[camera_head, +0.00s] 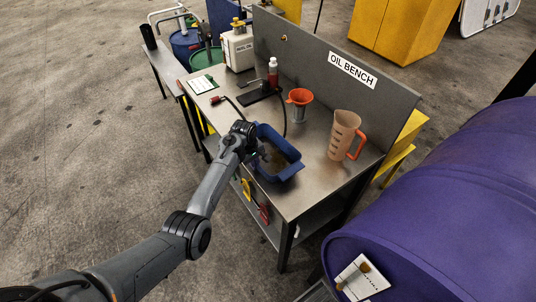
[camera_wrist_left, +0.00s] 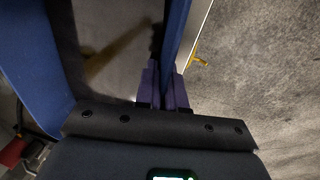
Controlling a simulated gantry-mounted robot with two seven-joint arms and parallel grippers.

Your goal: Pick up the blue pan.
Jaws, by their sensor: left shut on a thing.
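The blue pan (camera_head: 289,172) is at the front edge of the oil bench, with a brownish patch inside it. I cannot tell whether its base touches the bench top. My left gripper (camera_head: 256,146) reaches in from the left and is at the pan's near-left side. In the left wrist view, the purple fingers of my left gripper (camera_wrist_left: 166,80) are shut on a wall of the blue pan (camera_wrist_left: 177,28). The pan's other blue wall shows at the left of that view. My right gripper is not in view.
The bench top (camera_head: 315,172) also holds an orange-handled jug (camera_head: 343,134), a red funnel (camera_head: 299,97), a red bottle (camera_head: 273,73) and a black hose. A grey back panel (camera_head: 310,55) stands behind them. A large purple drum (camera_head: 440,210) is at the right.

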